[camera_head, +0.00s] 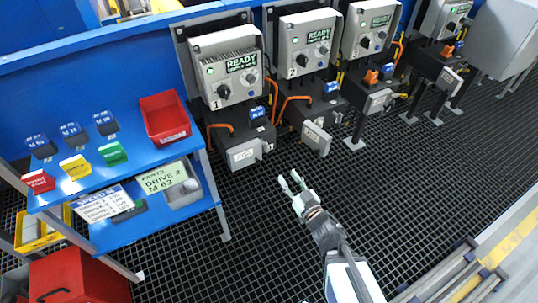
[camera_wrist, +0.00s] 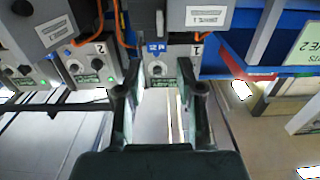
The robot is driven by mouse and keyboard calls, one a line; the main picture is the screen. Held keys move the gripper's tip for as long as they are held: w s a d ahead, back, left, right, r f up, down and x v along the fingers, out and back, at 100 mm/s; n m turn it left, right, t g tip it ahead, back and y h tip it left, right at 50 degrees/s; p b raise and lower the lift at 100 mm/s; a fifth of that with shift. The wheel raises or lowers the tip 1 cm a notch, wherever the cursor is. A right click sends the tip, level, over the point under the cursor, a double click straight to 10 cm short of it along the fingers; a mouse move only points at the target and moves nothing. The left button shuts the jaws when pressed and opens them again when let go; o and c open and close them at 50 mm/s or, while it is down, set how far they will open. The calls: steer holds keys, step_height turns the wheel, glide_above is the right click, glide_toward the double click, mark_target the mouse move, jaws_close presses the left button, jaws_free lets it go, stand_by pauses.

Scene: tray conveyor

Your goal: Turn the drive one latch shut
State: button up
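Drive one is the grey panel (camera_head: 224,66) marked 1 with a READY display, at the left of the row. Below it is a dark box with a white label (camera_head: 243,155). A small grey lever-like part (camera_head: 267,147), likely the latch, is at its right end; its exact position is too small to tell. My gripper (camera_head: 291,183) is open and empty, apart from the box, below and right of it. In the wrist view, which looks upside down, my gripper (camera_wrist: 160,82) has spread fingers, with drive one's panel (camera_wrist: 158,68) behind the gap and its label (camera_wrist: 208,15) at the top.
Drive two (camera_head: 305,45) and further drives stand to the right, with boxes jutting out below. Orange cables (camera_head: 285,105) hang between them. A blue parts shelf (camera_head: 110,165) with a red bin (camera_head: 165,118) stands left. The dark grid floor (camera_head: 400,180) is open in front.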

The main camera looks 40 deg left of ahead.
mark_target(267, 148)
steer(key=b+x, duration=0.4)
steer(key=x, duration=1)
steer(key=shift+w+a, duration=0.2)
steer(key=shift+a, duration=0.05)
jaws_close()
